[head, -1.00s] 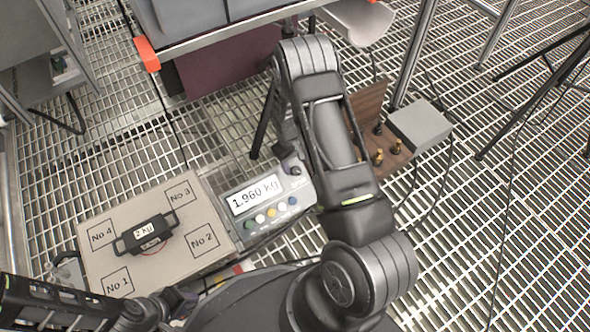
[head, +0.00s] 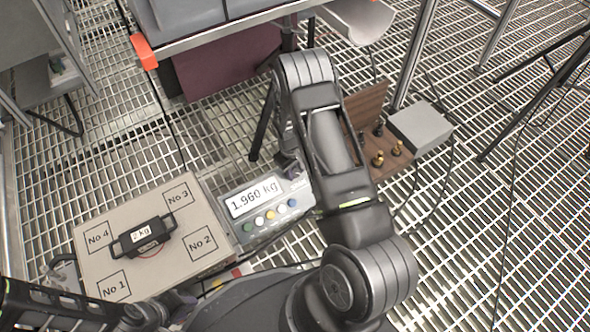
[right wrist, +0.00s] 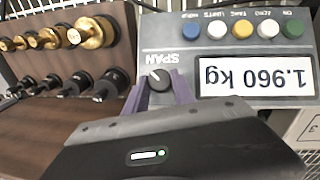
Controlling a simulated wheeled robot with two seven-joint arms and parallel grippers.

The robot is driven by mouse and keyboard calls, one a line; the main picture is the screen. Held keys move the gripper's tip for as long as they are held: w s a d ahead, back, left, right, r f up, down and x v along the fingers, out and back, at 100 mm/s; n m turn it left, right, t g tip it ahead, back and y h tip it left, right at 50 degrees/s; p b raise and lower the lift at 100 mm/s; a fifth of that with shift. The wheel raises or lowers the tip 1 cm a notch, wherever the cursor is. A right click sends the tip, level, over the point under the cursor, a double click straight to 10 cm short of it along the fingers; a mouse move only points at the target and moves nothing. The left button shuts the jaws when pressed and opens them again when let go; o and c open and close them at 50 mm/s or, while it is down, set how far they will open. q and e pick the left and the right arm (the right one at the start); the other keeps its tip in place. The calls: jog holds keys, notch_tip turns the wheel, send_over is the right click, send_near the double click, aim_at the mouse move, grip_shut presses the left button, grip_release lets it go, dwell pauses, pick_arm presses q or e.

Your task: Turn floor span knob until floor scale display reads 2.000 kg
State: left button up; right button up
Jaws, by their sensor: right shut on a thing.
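The SPAN knob (right wrist: 157,82) is black with a pale pointer mark. My right gripper (right wrist: 160,86) has its two purple fingers on either side of the knob and is shut on it. In the head view that gripper (head: 289,163) is small and partly hidden by my arm. The black 2 kg weight (head: 141,236) rests near the middle of the scale platform (head: 120,215), between the numbered squares. Only part of my left arm shows at lower left; its gripper is out of view.
Several colored buttons (head: 270,214) sit under the display, close to the knob. A wooden stand (head: 369,106) with brass and black weights and a grey box (head: 419,127) are right of my right arm. A bench (head: 225,40) overhangs behind. Open grating lies at right.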

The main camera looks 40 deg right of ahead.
grip_shut()
jog(key=shift+m, duration=0.4)
jog(key=m+y, duration=0.1)
jog(key=m+y+b, duration=0.1)
jog(key=m+b, duration=0.1)
jog(key=shift+d+f+y, duration=0.1)
jog(key=shift+d+y, duration=0.15)
jog(key=shift+y, duration=0.15)
jog(key=shift+d+m+t+y+b, duration=0.1)
jog(key=shift+m+t+y+b, duration=0.7)
jog(key=shift+m, duration=0.9)
jog(key=o, duration=0.7)
grip_release()
